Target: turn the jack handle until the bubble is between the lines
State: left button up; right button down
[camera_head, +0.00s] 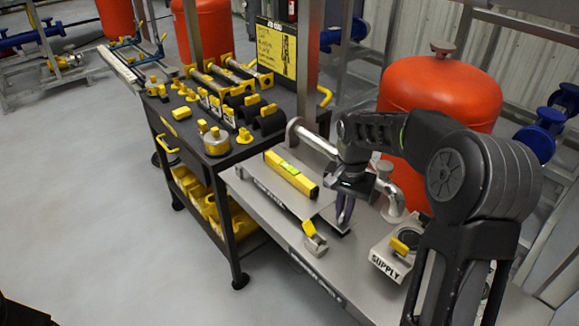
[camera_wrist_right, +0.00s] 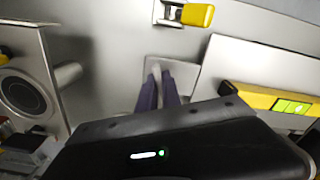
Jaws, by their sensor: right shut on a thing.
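A yellow spirit level (camera_head: 302,182) with a green vial lies on a grey plate on the bench. It also shows in the right wrist view (camera_wrist_right: 250,96); where the bubble sits against the lines is too small to tell. My right gripper (camera_head: 344,216) points down beside the plate's near right end. Its two dark purple fingers (camera_wrist_right: 160,92) are close together over a small grey base, shut on the jack handle, which the fingers mostly hide. A yellow-handled metal clamp (camera_head: 315,240) stands apart from the fingers, nearer the bench's front edge. My left gripper is not in view.
A box marked SUPPLY (camera_head: 391,262) with a yellow valve lever is right of the gripper. A silver pipe (camera_head: 385,190) bends behind it. Large red tanks (camera_head: 440,95) stand behind. A black cart (camera_head: 215,160) with yellow parts is at left. The floor at left is clear.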

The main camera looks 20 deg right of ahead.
jog(key=shift+m+p, duration=0.4)
jog(key=shift+m, duration=1.3)
jog(key=shift+a+m+p, duration=0.1)
jog(key=shift+m+p, duration=0.55)
jog(key=shift+m, duration=0.55)
jog(key=shift+f+m, duration=0.1)
jog(key=shift+m, duration=0.4)
jog(key=shift+s, duration=0.1)
